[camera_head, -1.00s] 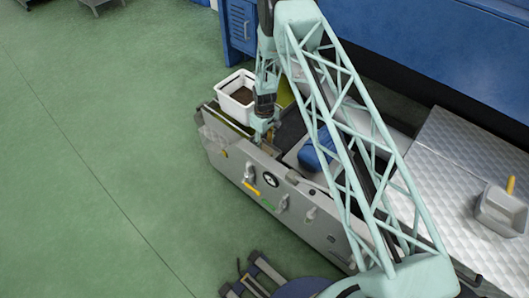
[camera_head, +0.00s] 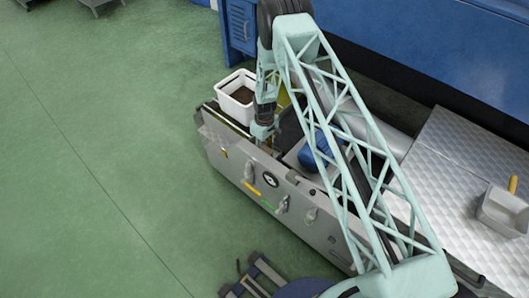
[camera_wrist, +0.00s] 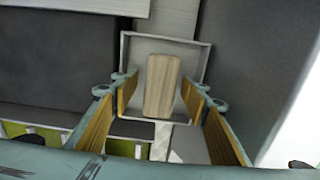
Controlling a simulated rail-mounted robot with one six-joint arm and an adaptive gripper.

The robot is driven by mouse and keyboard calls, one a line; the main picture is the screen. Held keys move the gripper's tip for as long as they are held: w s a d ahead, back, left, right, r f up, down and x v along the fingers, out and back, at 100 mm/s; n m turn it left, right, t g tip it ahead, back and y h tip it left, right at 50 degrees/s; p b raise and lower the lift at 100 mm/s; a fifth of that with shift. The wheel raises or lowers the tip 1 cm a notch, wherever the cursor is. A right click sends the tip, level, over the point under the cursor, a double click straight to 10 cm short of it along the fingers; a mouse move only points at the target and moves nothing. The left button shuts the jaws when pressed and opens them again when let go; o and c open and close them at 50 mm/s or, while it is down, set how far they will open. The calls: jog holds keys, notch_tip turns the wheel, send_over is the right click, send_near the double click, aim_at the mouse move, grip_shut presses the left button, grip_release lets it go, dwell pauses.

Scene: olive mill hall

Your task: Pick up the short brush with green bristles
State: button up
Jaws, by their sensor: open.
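A light wooden block (camera_wrist: 162,86) lies in a small grey box (camera_wrist: 199,51) in the wrist view. It looks like the wooden top of a brush; any bristles would be under it and I cannot see their colour. My gripper (camera_wrist: 160,97) is open, with one wood-faced pad on each side of the block and visible gaps to both. There the block is hidden or too small to tell.
A white bin (camera_head: 232,92) with dark contents stands close behind my gripper. A blue object (camera_head: 318,148) sits to its right. A metal table (camera_head: 450,170) holds a grey tray (camera_head: 502,212). Green floor (camera_head: 100,170) is clear at left.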

aim_at(265, 148)
jog(key=shift+c, duration=0.5)
jog(key=c, duration=1)
jog(key=shift+o, duration=0.2)
jog(key=shift+r, duration=0.15)
jog(key=shift+r+p, duration=0.85)
jog(key=shift+r, duration=4)
jog(key=o, duration=0.3)
jog(key=shift+c, duration=0.6)
jog(key=shift+r, duration=0.1)
